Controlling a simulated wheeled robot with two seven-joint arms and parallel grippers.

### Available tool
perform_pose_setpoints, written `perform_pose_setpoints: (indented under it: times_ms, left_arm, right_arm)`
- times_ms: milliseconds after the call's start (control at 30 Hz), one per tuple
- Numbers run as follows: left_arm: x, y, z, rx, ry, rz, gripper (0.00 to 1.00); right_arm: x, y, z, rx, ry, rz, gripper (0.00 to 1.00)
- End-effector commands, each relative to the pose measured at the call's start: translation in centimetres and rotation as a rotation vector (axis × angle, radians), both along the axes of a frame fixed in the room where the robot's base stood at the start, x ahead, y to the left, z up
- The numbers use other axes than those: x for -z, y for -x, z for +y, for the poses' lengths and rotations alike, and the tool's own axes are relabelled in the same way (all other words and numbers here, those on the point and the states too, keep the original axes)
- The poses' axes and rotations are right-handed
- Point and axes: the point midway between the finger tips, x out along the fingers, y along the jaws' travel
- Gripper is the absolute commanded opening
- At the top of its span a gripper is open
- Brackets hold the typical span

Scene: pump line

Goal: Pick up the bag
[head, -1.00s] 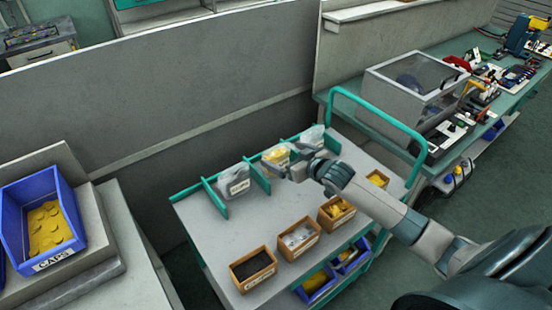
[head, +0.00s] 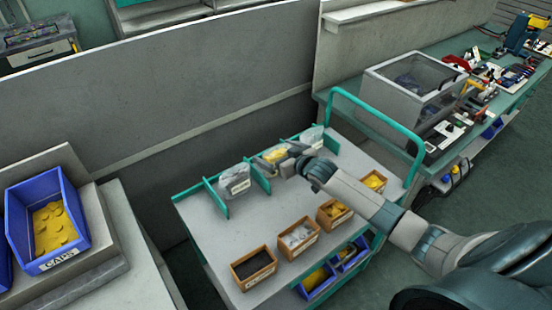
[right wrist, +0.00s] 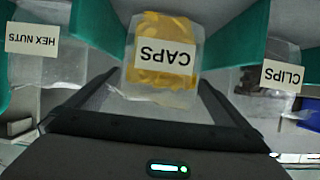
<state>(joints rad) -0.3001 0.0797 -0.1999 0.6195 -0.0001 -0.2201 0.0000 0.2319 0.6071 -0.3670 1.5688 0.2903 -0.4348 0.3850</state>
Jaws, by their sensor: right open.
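The middle bag, with yellow contents and a CAPS label (right wrist: 163,58), is centred ahead of my right gripper (right wrist: 158,85) in the right wrist view. My right gripper is open, with one finger toward each side of the bag's lower part in the wrist picture. I cannot tell whether the fingers touch it. My left gripper is not in view.
Bags marked HEX NUTS (right wrist: 35,55) and CLIPS (right wrist: 268,85) flank it, beyond teal dividers (head: 215,197). Several small wooden boxes (head: 254,268) line the cart's near side. A teal handle rail (head: 375,115) rises at the cart's right. A blue caps bin (head: 75,215) stands left.

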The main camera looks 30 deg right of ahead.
Motion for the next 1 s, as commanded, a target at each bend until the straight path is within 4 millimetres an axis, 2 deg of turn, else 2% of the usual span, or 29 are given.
perform_pose_setpoints:
  times_ms: [467,500,667,1000]
  left_arm:
    - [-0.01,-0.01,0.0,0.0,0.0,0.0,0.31]
    - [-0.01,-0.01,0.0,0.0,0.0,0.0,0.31]
    - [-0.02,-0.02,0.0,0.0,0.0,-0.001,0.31]
    - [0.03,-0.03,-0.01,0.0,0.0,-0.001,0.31]
  right_arm:
    - [0.07,-0.09,0.0,0.0,0.0,0.0,1.0]
    - [0.07,-0.09,0.0,0.0,0.0,0.0,0.98]
    - [0.07,-0.08,0.0,0.0,0.0,0.0,0.59]
    - [-0.09,-0.13,0.0,0.0,0.0,-0.002,0.58]
